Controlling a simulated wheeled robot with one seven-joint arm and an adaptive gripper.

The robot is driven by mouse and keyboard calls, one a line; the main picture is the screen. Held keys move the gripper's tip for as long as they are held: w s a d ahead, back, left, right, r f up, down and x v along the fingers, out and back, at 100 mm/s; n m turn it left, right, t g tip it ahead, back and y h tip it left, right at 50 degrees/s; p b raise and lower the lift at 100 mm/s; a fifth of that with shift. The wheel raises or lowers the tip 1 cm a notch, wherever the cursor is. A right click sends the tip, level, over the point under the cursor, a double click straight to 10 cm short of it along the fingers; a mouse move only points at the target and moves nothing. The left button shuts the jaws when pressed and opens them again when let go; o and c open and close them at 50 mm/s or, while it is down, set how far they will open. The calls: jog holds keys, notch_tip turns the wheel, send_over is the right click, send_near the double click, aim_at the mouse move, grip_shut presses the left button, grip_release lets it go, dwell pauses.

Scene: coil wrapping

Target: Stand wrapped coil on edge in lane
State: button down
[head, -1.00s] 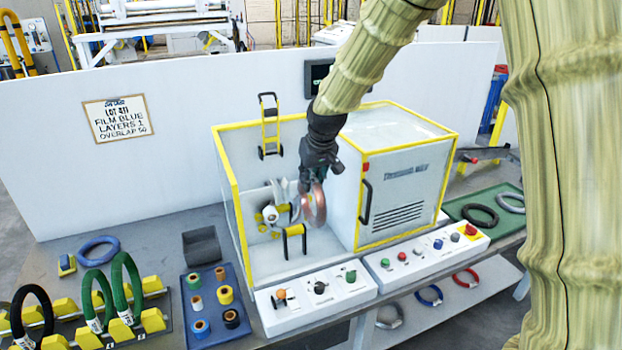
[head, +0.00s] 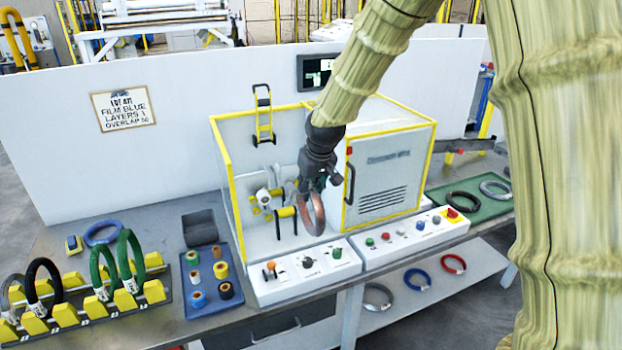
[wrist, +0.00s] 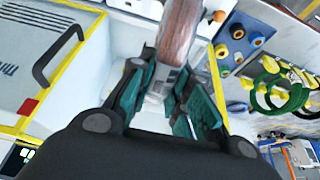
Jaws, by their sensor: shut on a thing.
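A copper-brown coil (head: 312,214) hangs upright from my gripper (head: 318,184), in front of the open bay of the wrapping machine. In the wrist view my gripper (wrist: 172,98) is shut on the coil (wrist: 180,35), its teal fingers on either side of the rim. A pale band with dark marks shows on the coil between the fingers. The lane rack (head: 85,301) with yellow blocks is at the lower left. Black and green coils stand on edge in several of its lanes. The far left end of the rack is cut off.
The machine (head: 390,170) has yellow edges and a button panel (head: 300,270) in front. A blue tray (head: 212,285) of tape rolls and a dark bin (head: 200,228) lie between machine and rack. A blue coil (head: 102,233) lies flat behind the rack. A green mat (head: 470,205) is at right.

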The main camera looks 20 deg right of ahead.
jog(key=s+a+f, duration=0.3)
jog(key=s+f, duration=0.3)
jog(key=f, duration=0.7)
jog(key=s+a+f, duration=0.3)
jog(key=s+f, duration=0.4)
jog(key=f, duration=0.7)
jog(key=s+a+f, duration=0.3)
jog(key=s+f, duration=0.4)
jog(key=f, duration=0.6)
jog(key=shift+s+a+f, duration=0.15)
jog(key=shift+a+f, duration=0.2)
jog(key=shift+a, duration=0.05)
